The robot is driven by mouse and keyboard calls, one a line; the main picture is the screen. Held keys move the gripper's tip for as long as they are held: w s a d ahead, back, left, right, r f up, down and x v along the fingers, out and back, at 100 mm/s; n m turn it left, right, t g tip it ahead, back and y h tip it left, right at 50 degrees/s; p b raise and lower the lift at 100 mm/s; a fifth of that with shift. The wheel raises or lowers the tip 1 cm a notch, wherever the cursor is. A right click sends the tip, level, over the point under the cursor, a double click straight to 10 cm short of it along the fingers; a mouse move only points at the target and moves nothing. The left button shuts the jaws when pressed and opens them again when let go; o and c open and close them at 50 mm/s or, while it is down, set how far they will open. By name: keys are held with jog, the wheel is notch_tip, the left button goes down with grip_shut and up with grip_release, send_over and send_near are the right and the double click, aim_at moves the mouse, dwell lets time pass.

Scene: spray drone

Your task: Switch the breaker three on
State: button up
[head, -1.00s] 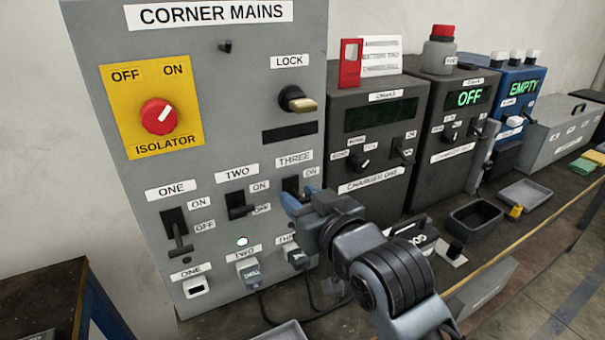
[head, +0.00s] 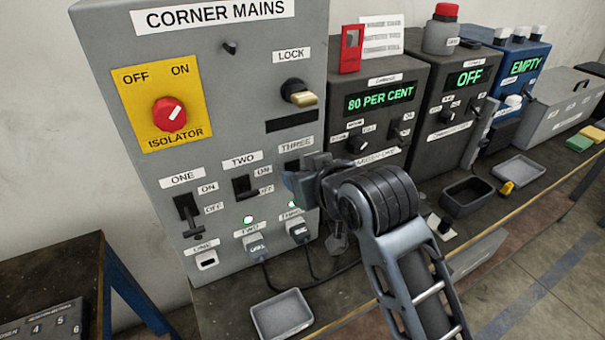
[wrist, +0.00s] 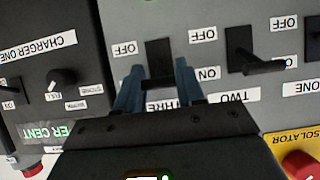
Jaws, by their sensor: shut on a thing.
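Breaker three (head: 292,164) is the rightmost switch on the grey CORNER MAINS panel, partly hidden by my gripper in the head view. My gripper (head: 296,183) is at it, with blue fingers on either side of the lever. The upside-down wrist view shows the breaker's dark slot (wrist: 159,56) just beyond the fingers (wrist: 158,88), which are shut on the lever at the end marked ON. A green light (head: 292,204) glows below breaker three. Breaker two (head: 243,187) has a lit green light (head: 248,219) below it.
Breaker one (head: 187,214) and the red isolator knob (head: 169,114) are on the panel's left. Charger one (head: 380,98) stands to the right, its display reading 80 PER CENT. A grey tray (head: 281,315) and cables lie below the panel.

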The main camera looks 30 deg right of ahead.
jog(key=o, duration=1)
jog(key=shift+o, duration=0.2)
jog(key=b+v, duration=0.1)
jog(key=v, duration=0.6)
jog(key=shift+s+r, duration=0.2)
jog(key=shift+s, duration=0.1)
jog(key=s+f+t, duration=0.1)
jog(key=s+f, duration=1)
jog(key=s, duration=0.5)
jog(key=s+r+t, duration=0.1)
jog(key=s+r, duration=0.1)
jog(key=s, duration=1.6)
